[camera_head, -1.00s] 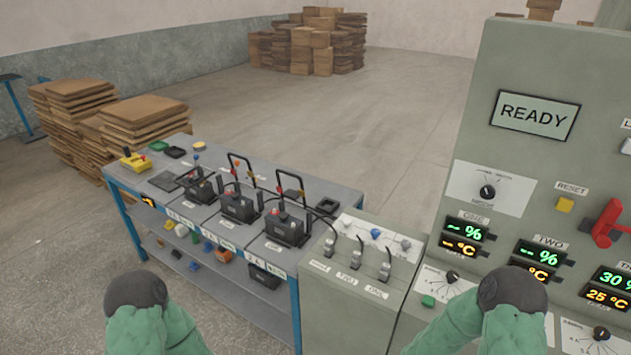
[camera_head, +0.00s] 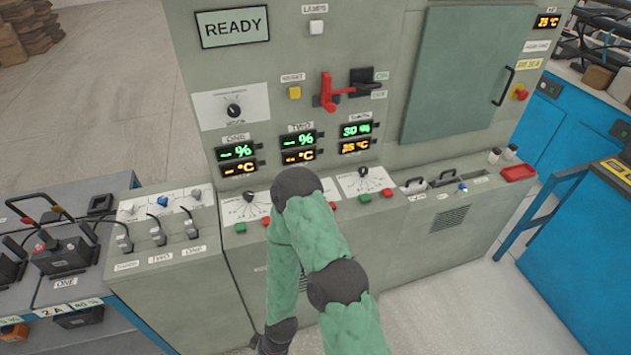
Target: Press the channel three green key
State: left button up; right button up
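The green key (camera_head: 365,198) under the third dial (camera_head: 363,172) sits on the console's sloped front, with a red key (camera_head: 388,192) to its right. The channel three readouts (camera_head: 356,137) above are lit, the upper reading about 30 %. Another green key (camera_head: 240,227) and red key (camera_head: 268,222) are under the left dial (camera_head: 249,196). Only one of my arms shows, bent in front of the console, probably the right. Neither gripper can be seen.
The panel has a READY display (camera_head: 232,26), a yellow reset button (camera_head: 295,92) and a red lever (camera_head: 328,91). Three cabled plugs (camera_head: 158,235) stand left. Floor (camera_head: 450,290) is clear at lower right.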

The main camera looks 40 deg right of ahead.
aim_at(365, 199)
jog(key=z, duration=1.35)
